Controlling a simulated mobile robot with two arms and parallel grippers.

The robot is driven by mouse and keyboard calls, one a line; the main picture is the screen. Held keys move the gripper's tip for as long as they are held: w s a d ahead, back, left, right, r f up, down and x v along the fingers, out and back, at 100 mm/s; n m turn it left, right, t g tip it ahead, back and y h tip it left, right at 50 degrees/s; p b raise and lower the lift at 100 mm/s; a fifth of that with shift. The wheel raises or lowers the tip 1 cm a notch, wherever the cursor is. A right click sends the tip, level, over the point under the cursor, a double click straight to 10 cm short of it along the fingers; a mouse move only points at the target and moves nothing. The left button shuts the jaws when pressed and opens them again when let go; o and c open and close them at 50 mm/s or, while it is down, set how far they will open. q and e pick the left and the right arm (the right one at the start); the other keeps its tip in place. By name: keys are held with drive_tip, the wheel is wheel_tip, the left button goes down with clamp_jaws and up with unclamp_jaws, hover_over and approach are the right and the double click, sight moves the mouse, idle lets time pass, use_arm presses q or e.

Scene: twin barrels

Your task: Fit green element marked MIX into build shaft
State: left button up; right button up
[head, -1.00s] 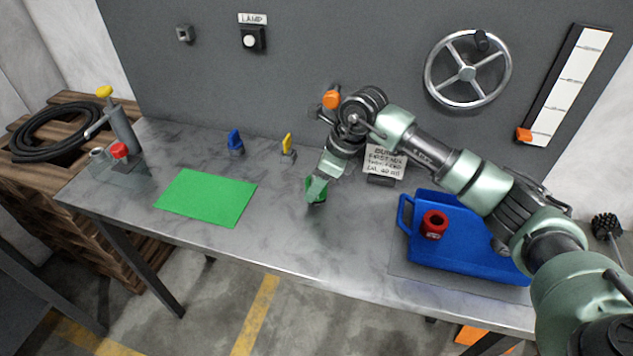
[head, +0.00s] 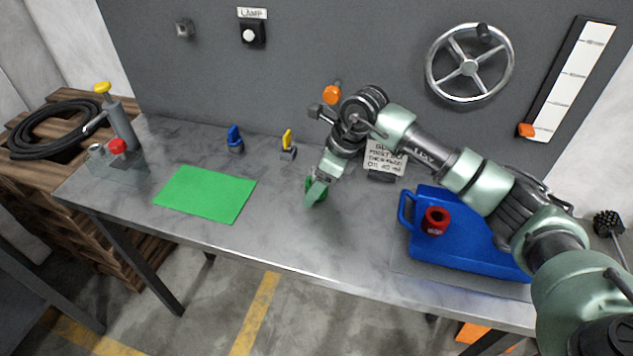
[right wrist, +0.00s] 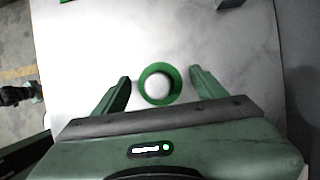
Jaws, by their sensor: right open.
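A green ring-shaped element (right wrist: 160,84) stands on the bench between the two fingers of my right gripper (right wrist: 160,90) in the right wrist view. The fingers are open, with a gap on each side of it. In the head view my right gripper (head: 317,188) reaches down at mid-bench, and the green element is mostly hidden by it. No MIX marking can be read on it. A sign (head: 382,160) behind the arm is partly covered. I cannot make out the build shaft. My left gripper is not in view.
A blue tray (head: 408,210) holds a red cylinder (head: 435,220) at the right. A green mat (head: 205,195), a blue-handled valve (head: 235,140) and a yellow-handled valve (head: 288,145) are to the left. A handwheel (head: 468,68) is on the wall. The bench's front middle is clear.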

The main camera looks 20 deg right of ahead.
drive_tip(key=b+v, duration=0.1)
drive_tip(key=v, duration=0.6)
drive_tip(key=shift+r, duration=0.35)
drive_tip(key=shift+s+d, duration=0.1)
